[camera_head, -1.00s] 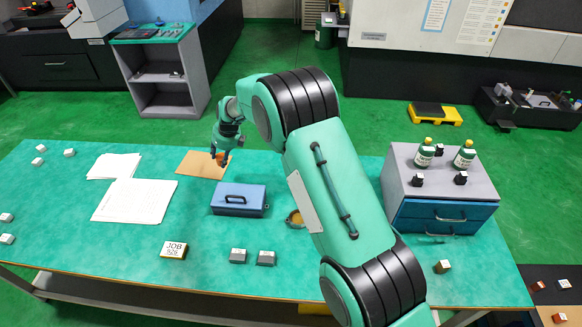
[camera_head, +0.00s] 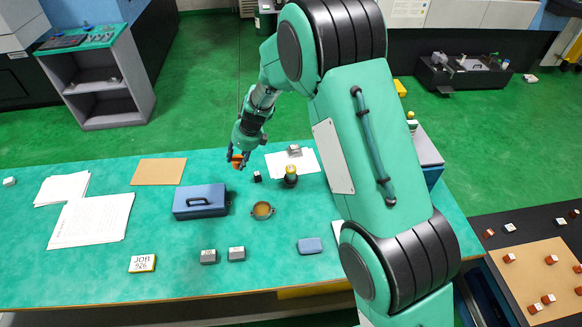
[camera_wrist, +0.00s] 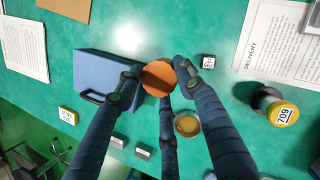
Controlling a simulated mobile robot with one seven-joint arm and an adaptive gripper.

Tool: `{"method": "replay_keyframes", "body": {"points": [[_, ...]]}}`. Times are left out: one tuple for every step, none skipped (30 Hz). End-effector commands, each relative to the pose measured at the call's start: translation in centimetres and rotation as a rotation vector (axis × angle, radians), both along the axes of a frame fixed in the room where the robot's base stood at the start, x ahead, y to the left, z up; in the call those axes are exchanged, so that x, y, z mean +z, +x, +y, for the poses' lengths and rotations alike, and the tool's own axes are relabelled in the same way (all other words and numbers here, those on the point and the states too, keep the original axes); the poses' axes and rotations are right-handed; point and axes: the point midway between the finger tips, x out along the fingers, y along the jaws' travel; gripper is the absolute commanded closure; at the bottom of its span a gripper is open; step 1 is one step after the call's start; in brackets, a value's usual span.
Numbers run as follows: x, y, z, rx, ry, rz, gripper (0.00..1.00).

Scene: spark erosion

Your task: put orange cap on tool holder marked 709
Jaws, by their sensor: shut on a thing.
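My gripper (camera_head: 238,160) is shut on the orange cap (camera_wrist: 158,77), which sits between its dark fingers in the wrist view. In the head view a bit of the orange shows at the fingertips, above the far part of the table. The tool holder marked 709 (camera_wrist: 283,113) is a dark upright piece with a yellow top and a white label. In the head view the holder (camera_head: 290,181) stands to the right of my gripper, in front of a white sheet. The cap is apart from it.
A blue box (camera_head: 200,201) with a handle and a round dish (camera_head: 262,210) stand nearer on the green table. A small dark labelled block (camera_head: 257,176) lies between gripper and holder. A grey labelled block (camera_head: 294,151) sits on the delivery sheet (camera_head: 308,163).

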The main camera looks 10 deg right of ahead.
Motion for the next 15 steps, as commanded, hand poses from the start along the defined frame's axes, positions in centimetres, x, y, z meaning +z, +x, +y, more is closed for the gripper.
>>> {"method": "replay_keyframes", "body": {"points": [[0.4, -0.8, -1.9, -0.011, 0.000, 0.003, 0.85], [0.6, -1.2, -2.9, -0.014, 0.000, 0.003, 0.85], [0.7, -1.9, -4.2, -0.018, 0.000, 0.005, 0.85], [0.8, -2.4, -5.2, -0.023, 0.000, 0.005, 0.85], [0.9, -3.0, -6.1, -0.025, 0.000, 0.007, 0.85], [1.1, -3.7, -7.4, -0.031, 0.000, 0.008, 0.85], [1.2, -4.3, -8.3, -0.034, 0.000, 0.009, 0.85], [1.3, -4.9, -9.2, -0.036, -0.001, 0.010, 0.85], [1.4, -5.7, -10.5, -0.044, 0.000, 0.011, 0.85], [1.5, -6.3, -11.3, -0.046, -0.001, 0.011, 0.85], [1.6, -7.0, -12.2, -0.050, -0.002, 0.012, 0.85], [1.7, -7.8, -13.4, -0.056, -0.002, 0.013, 0.85], [1.8, -8.6, -14.2, -0.059, -0.002, 0.014, 0.85], [1.8, -9.3, -15.0, -0.064, -0.003, 0.016, 0.85], [2.0, -10.2, -16.0, -0.069, -0.004, 0.016, 0.85]]}}
